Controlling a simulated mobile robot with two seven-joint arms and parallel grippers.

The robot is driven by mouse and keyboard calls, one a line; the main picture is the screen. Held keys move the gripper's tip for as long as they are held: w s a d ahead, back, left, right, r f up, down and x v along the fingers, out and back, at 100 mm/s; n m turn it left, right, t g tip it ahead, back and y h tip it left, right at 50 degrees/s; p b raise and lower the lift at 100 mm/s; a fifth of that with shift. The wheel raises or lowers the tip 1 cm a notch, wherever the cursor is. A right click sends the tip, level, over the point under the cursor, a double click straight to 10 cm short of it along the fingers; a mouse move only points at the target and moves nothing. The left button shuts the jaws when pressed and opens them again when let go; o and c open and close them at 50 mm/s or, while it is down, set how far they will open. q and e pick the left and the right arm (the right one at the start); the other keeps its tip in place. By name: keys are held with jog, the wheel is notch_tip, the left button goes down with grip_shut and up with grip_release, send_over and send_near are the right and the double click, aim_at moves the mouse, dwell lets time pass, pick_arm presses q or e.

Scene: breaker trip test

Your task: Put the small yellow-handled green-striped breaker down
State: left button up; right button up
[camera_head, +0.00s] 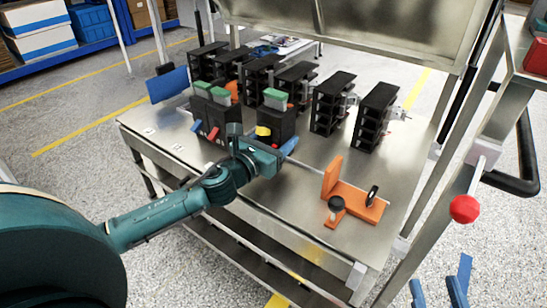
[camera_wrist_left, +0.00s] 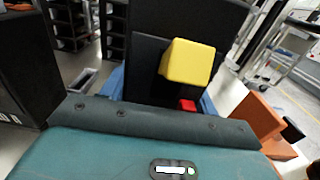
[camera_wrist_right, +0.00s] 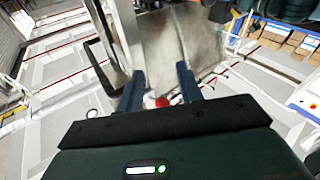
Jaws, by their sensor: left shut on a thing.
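The yellow-handled breaker (camera_head: 283,125) is a black block with a green stripe on top, near the middle of the steel bench (camera_head: 300,225). Its yellow handle (camera_wrist_left: 188,62) faces the left wrist camera, with a small red spot below. My left gripper (camera_head: 285,148) is shut on this breaker, one blue finger on each side. The breaker looks upright; its underside is hidden, so I cannot tell whether it touches the bench. My right gripper (camera_head: 440,278) is open and empty, off the bench at the lower right; its fingers are spread in the right wrist view (camera_wrist_right: 160,80).
Green-topped breakers with blue and red handles (camera_head: 210,108) stand left of the held one. Several black racks (camera_head: 332,102) line the back. An orange fixture (camera_head: 360,202) with a black knob (camera_head: 336,204) sits at the right. The bench front is clear.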

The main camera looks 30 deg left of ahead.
pick_arm(q)
jog(key=shift+f+b, duration=1.1)
jog(key=shift+f, duration=0.9)
jog(key=shift+w+r, duration=0.1)
jog(key=o, duration=1.4)
jog(key=shift+f, duration=0.2)
jog(key=shift+r, duration=0.1)
jog(key=s, duration=0.4)
jog(key=s+a, duration=0.1)
jog(key=s, duration=0.3)
jog(key=s+p, duration=0.1)
jog(key=s, duration=0.3)
jog(key=shift+a, duration=0.3)
